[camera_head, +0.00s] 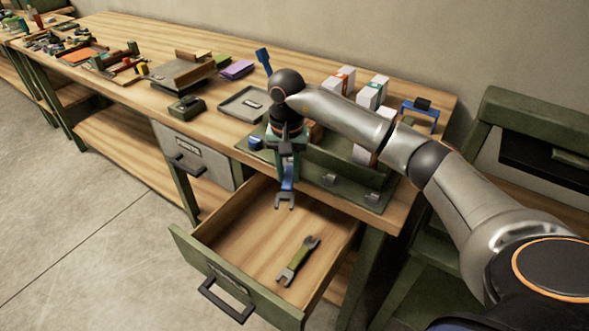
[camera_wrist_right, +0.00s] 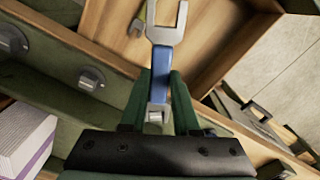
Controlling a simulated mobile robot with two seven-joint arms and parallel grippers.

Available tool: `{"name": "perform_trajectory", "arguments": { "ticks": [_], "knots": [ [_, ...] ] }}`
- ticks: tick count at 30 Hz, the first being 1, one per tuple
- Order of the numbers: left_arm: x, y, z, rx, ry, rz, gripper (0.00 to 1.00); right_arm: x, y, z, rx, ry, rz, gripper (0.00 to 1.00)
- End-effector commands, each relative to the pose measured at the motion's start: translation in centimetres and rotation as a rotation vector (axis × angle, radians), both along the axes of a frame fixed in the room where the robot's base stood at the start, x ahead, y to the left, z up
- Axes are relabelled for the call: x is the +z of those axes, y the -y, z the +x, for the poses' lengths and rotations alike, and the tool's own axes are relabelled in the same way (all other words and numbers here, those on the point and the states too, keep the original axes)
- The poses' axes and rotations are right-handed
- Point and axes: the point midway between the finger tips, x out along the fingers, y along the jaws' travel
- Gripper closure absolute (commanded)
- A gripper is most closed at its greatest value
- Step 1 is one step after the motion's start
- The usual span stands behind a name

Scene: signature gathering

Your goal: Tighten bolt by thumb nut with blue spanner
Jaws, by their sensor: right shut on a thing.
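My right gripper (camera_head: 287,152) is shut on the blue spanner (camera_head: 288,181), which hangs with its grey open jaw downward above the open drawer. In the right wrist view the spanner's blue handle (camera_wrist_right: 163,72) sits between the green fingers (camera_wrist_right: 158,104), its jaw pointing to the top. Two grey bolt fittings, one at the left (camera_head: 328,180) and one at the right (camera_head: 372,198), sit on the green fixture (camera_head: 345,190) at the bench's front edge. I cannot tell which is the thumb nut. My left gripper is out of view.
The drawer (camera_head: 245,232) stands pulled out below the bench, with a green spanner (camera_head: 298,262) lying in it. White boxes (camera_head: 370,95) stand behind the fixture. A grey tray (camera_head: 245,104) lies left of my arm. Floor at the left is clear.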

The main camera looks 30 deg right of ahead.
Motion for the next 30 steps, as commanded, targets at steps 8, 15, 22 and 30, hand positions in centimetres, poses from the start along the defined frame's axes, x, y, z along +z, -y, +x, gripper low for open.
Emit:
{"name": "perform_trajectory", "arguments": {
  "ticks": [8,15,22,30],
  "knots": [
    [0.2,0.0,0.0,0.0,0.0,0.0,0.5,0.2,-0.9,1.1,-0.197,0.005,-0.001,1.0],
    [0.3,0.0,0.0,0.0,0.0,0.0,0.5,0.2,-1.6,2.2,-0.367,0.006,-0.001,1.0],
    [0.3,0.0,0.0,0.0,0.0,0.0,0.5,0.2,-2.0,3.2,-0.53,0.006,0.001,1.0],
    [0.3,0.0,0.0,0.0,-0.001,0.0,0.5,0.2,-2.1,3.5,-0.582,0.006,0.0,1.0]
  ]
}}
